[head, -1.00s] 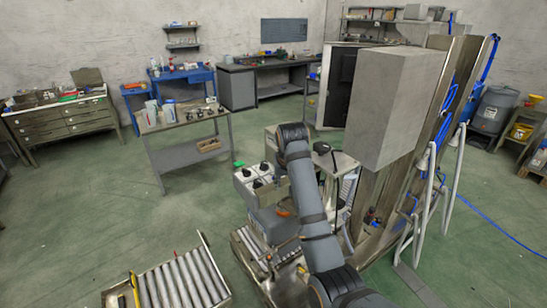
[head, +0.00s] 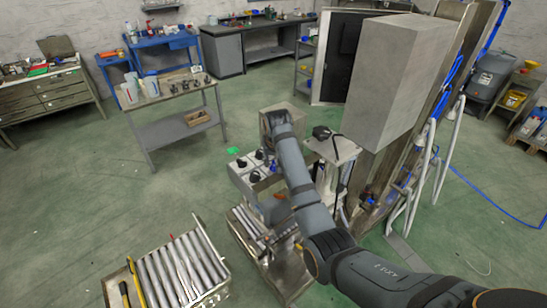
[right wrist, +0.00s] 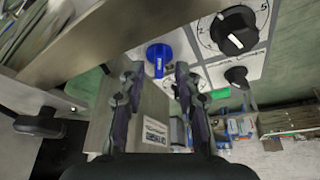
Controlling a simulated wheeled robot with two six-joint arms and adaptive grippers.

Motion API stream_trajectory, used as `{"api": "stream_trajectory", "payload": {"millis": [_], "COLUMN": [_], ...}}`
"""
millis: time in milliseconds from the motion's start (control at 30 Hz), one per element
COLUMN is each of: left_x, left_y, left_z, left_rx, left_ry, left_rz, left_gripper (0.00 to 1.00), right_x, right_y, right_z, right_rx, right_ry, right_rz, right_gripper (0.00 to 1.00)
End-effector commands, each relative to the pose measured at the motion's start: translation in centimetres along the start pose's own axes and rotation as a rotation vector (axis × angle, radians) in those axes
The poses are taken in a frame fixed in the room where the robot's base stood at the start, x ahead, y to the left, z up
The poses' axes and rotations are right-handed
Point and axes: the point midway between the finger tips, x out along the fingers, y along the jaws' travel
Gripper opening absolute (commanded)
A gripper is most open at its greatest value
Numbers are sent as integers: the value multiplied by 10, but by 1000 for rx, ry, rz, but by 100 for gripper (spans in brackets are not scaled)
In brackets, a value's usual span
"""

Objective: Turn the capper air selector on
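A blue selector knob (right wrist: 158,55) stands on a white panel face in the right wrist view, just beyond and between my fingertips. My right gripper (right wrist: 157,74) is open, its two dark fingers apart with nothing between them; I see no contact with the knob. A black numbered dial (right wrist: 234,30) and a smaller black knob (right wrist: 237,75) sit to the right of the blue knob. In the head view, the white control box (head: 246,180) with black knobs stands left of my right arm, and that arm covers part of it. My left gripper is not in view.
A roller conveyor (head: 180,270) lies at the lower left of the head view. A large grey box-shaped housing (head: 385,80) stands right of my arm. A table with bottles (head: 180,88) stands farther back, with open green floor in front of it.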

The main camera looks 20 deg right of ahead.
Motion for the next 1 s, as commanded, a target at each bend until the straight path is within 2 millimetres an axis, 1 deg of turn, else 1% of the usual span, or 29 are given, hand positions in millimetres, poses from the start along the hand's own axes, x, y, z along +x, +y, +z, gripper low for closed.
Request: {"api": "stream_trajectory", "payload": {"millis": [33,67,100,167,267,367,433,500,600,633,833,900,1000], "left_x": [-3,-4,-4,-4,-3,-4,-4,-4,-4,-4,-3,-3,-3], "left_y": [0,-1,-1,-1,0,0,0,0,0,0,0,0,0], "left_z": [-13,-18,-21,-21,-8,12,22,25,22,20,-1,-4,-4], "left_rx": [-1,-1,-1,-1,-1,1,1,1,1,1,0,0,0], "left_ry": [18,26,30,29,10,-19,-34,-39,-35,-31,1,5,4], "left_rz": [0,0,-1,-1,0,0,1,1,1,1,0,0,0], "left_gripper": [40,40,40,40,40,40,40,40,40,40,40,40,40], "right_x": [3,5,8,10,11,11,10,10,10,10,10,10,10], "right_y": [0,0,0,0,0,0,0,0,0,0,0,0,0], "right_z": [0,0,0,0,0,0,0,0,0,0,0,0,0], "right_rx": [0,0,0,1,1,1,1,1,1,1,0,-4,-18], "right_ry": [-2,-1,-1,-1,0,0,0,0,0,0,1,1,1], "right_rz": [0,0,-1,-1,-1,-1,-1,-1,-1,-1,-1,-2,-8], "right_gripper": [33,33,33,33,33,33,25,15,2,0,0,0,0]}}
